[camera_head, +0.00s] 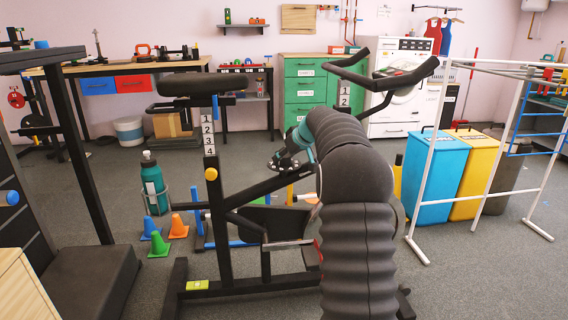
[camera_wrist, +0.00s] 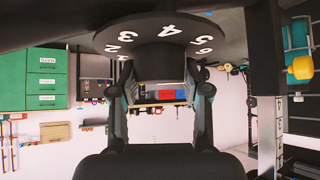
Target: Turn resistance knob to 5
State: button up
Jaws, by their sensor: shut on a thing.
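The exercise bike (camera_head: 265,212) stands in the middle of the head view. Its resistance dial, a black disc with white numbers (camera_wrist: 160,31), is at the top of the wrist view. Numbers 2 to 6 can be made out around its rim. The black knob (camera_wrist: 160,60) projects from the disc between my fingers. My gripper (camera_wrist: 160,78) is shut on the knob, one finger on each side. In the head view the dial (camera_head: 273,165) is small beside my gripper (camera_head: 283,158), and my arm covers part of the bike.
The bike's seat (camera_head: 202,83) and handlebars (camera_head: 385,72) rise around the dial. A white rack (camera_head: 425,180) and bins (camera_head: 437,175) stand right.

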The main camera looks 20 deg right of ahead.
jog(key=n+y, duration=0.1)
jog(key=n, duration=0.1)
jog(key=shift+n+g+y+p, duration=0.3)
jog(key=shift+y+p, duration=0.1)
jog(key=shift+n+g+y+p, duration=0.5)
jog(key=shift+n+y+p, duration=0.25)
jog(key=shift+n, duration=0.35)
jog(key=shift+f, duration=0.1)
jog(key=o, duration=1.1)
jog(key=shift+o, duration=0.2)
notch_tip(320, 180, up, 9)
jog(key=shift+r, duration=0.5)
